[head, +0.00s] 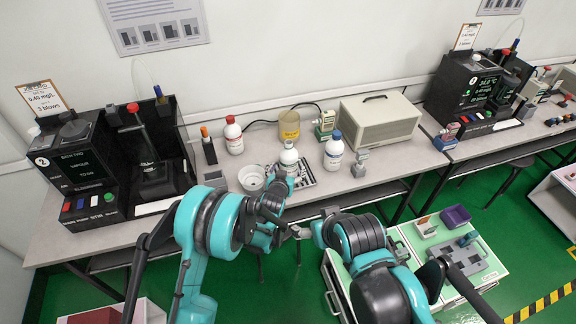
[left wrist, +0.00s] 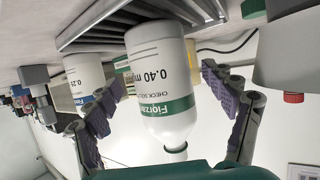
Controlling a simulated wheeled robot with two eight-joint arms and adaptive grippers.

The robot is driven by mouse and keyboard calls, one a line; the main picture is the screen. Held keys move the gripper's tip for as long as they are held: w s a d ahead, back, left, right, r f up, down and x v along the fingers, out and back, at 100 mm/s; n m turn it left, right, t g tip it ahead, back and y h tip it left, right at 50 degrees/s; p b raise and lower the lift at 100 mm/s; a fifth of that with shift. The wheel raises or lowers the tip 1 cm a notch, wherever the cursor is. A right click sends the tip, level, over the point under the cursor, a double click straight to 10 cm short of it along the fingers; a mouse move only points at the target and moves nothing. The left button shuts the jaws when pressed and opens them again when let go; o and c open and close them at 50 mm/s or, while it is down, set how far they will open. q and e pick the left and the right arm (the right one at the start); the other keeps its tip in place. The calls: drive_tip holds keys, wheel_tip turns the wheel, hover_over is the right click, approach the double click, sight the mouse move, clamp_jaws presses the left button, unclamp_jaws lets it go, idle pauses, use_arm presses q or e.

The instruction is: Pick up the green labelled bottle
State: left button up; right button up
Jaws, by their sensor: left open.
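The green-labelled bottle (left wrist: 160,75) is white and marked 0.40. In the left wrist view, which looks upside down, it is between the two fingers of my left gripper (left wrist: 165,95), with visible gaps beside it. In the head view the bottle (head: 289,157) stands on the bench, its lower part partly hidden by my left gripper (head: 275,192). The left gripper is open and empty. My right gripper (head: 301,232) is in front of the bench edge, small and away from the bottle; its jaws are unclear.
A red-capped bottle (head: 233,138) stands left and a blue-capped bottle (head: 334,152) right of the green-labelled one. A white bowl (head: 252,178) is close at left. A yellowish container (head: 289,124) stands behind. A black tester (head: 75,170) and a beige box (head: 380,122) flank the area.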

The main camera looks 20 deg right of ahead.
sight(289, 166)
use_arm(q)
drive_tip(key=x, duration=0.3)
drive_tip(key=shift+f+b, duration=0.1)
drive_tip(key=shift+b, duration=0.2)
drive_tip(key=c, duration=1.8)
drive_tip(key=shift+o, duration=0.2)
drive_tip(key=shift+r, duration=0.25)
